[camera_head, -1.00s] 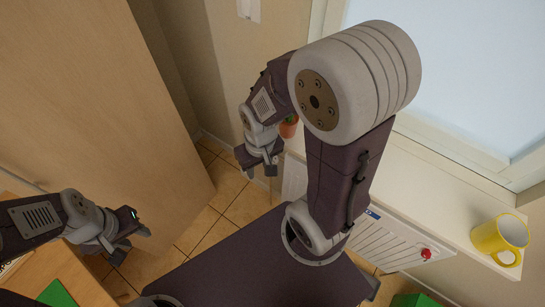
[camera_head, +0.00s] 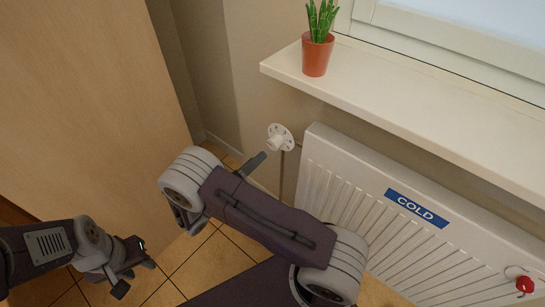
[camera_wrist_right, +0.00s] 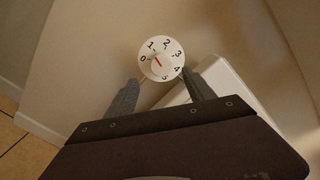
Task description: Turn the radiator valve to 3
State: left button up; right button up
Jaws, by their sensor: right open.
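The radiator valve (camera_head: 279,138) is a white round dial with a knob on the wall, left of the radiator (camera_head: 335,180). In the right wrist view the dial (camera_wrist_right: 162,60) shows numbers 0 to 5 around a white knob. A short red line on the knob slants up-left, roughly between 0 and 1. My right gripper (camera_wrist_right: 161,90) is open and empty, its two fingers apart below the dial in the picture. In the head view one dark finger of it (camera_head: 251,165) shows just short of the valve. My left gripper (camera_head: 134,275) is open and empty at lower left, far from the valve.
A windowsill (camera_head: 420,105) with a potted plant (camera_head: 317,52) overhangs the radiator. A blue COLD sign (camera_head: 416,208) is on the radiator, and a red knob (camera_head: 524,285) is at its right end. A wooden panel (camera_head: 90,110) stands at left.

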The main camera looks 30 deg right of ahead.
aim_at(272, 145)
jog(key=b+x, duration=0.2)
jog(key=x, duration=0.6)
jog(key=shift+s, duration=0.1)
jog(key=shift+w+d+r, duration=0.1)
jog(key=shift+w+d, duration=0.15)
jog(key=shift+d, duration=0.35)
grip_shut()
jog(key=shift+m, duration=0.3)
